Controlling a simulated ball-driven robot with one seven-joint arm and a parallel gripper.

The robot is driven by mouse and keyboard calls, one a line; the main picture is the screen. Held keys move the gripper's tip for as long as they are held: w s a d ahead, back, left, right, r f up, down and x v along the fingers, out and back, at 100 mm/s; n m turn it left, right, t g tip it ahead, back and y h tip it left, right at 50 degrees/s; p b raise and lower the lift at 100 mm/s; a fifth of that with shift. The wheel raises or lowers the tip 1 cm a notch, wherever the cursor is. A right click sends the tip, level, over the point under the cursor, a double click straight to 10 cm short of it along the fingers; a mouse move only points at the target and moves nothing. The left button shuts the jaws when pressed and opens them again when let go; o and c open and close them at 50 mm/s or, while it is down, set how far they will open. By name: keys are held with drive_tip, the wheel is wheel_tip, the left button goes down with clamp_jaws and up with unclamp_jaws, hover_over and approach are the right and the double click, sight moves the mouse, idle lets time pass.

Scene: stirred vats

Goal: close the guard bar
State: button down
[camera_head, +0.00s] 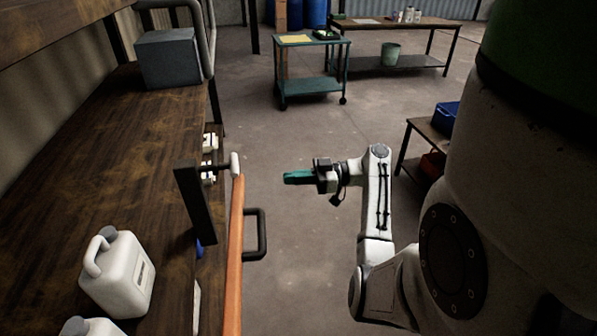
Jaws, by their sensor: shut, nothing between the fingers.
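The guard bar looks to be the long orange bar (235,258) along the front of the wooden shelf, running out of the bottom of the picture. A black looped handle (260,236) sticks out from its right side, and a pale knob (235,164) sits at its far end. A dark upright bracket (195,205) stands at the shelf edge to its left. My gripper (292,178), with teal fingers, is shut and empty. It is to the right of the bar's far end, beyond the handle in the picture and apart from both.
The wooden shelf (80,165) holds a white jug (120,274) in front and a grey box (168,57) at the back. A teal cart (311,68) and a workbench (400,32) stand far off. A low table (425,131) is at right. Open floor lies between.

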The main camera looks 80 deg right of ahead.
drive_tip(key=p+x, duration=0.2)
drive_tip(key=x, duration=0.7)
drive_tip(key=shift+w+p, duration=0.3)
drive_tip(key=shift+w, duration=0.1)
drive_tip(key=shift+a, duration=0.15)
drive_tip(key=w+b, duration=0.1)
drive_tip(key=w, duration=0.2)
drive_tip(key=w+a+n+y+b, duration=0.1)
drive_tip(key=w, duration=0.1)
drive_tip(key=w+a+y+b, duration=0.1)
drive_tip(key=w+b, duration=0.1)
drive_tip(key=w, duration=0.1)
drive_tip(key=shift+w+a+g, duration=0.25)
drive_tip(key=shift+w+g, duration=0.05)
drive_tip(key=shift+g, duration=0.1)
drive_tip(key=shift+w+a+r+n, duration=0.15)
drive_tip(key=shift+w+r+n, duration=0.15)
drive_tip(key=b+v, duration=0.2)
drive_tip(key=v, duration=1)
drive_tip(key=shift+s+f+b, duration=0.2)
drive_tip(key=shift+f+b, duration=0.15)
drive_tip(key=shift+b, duration=0.05)
